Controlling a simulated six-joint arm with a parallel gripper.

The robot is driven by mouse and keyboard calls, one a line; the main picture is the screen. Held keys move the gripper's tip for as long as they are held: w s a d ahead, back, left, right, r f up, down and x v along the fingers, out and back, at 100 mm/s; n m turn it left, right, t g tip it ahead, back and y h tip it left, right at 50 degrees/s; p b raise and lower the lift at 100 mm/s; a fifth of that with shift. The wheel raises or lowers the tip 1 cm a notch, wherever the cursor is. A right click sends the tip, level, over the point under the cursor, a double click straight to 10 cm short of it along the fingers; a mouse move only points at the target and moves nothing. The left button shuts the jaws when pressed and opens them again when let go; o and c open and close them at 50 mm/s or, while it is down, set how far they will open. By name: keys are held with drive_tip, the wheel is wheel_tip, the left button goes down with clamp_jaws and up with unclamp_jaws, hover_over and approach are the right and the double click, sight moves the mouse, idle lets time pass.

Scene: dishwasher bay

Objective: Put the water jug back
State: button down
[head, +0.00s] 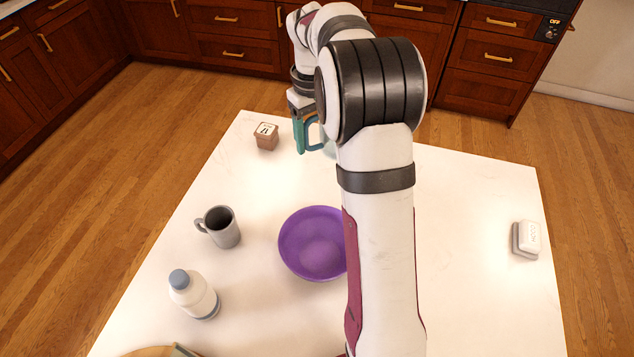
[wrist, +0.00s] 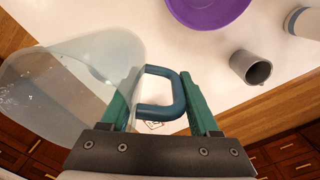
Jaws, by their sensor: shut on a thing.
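The water jug (wrist: 75,75) is translucent, with a blue handle (wrist: 158,111). In the wrist view it fills the left side, tilted in the picture. My gripper (wrist: 160,75) has green fingers on either side of the handle and is shut on it. In the head view my gripper (head: 300,135) is at the far side of the white table, with the blue handle (head: 312,133) beside its fingers. Most of the jug's body there is hidden behind my arm. I cannot tell whether its base touches the table.
On the white table (head: 470,270) are a small brown box (head: 266,137), a grey mug (head: 221,228), a white bottle (head: 194,295), a purple bowl (head: 313,245) and a white-and-grey item (head: 526,239). A round wooden thing (head: 150,351) shows at the front edge. The table's right part is mostly clear.

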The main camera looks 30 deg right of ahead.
drive_tip(key=s+d, duration=0.2)
drive_tip(key=d, duration=0.1)
drive_tip(key=s+d, duration=0.1)
drive_tip(key=d, duration=0.1)
drive_tip(key=shift+s+d, duration=0.15)
drive_tip(key=shift+s, duration=0.05)
drive_tip(key=shift+s+f, duration=0.1)
drive_tip(key=shift+f, duration=2.4)
drive_tip(key=shift+w+a+f, duration=1.35)
drive_tip(key=shift+w+f, duration=0.05)
drive_tip(key=shift+f, duration=0.45)
drive_tip(key=shift+w+a+f, duration=1.35)
drive_tip(key=shift+w+f, duration=0.1)
drive_tip(key=shift+f, duration=0.4)
drive_tip(key=shift+w+a+f, duration=1.35)
drive_tip(key=shift+w+f, duration=0.05)
drive_tip(key=shift+f, duration=0.45)
drive_tip(key=shift+f, duration=0.1)
drive_tip(key=shift+c, duration=0.6)
unclamp_jaws()
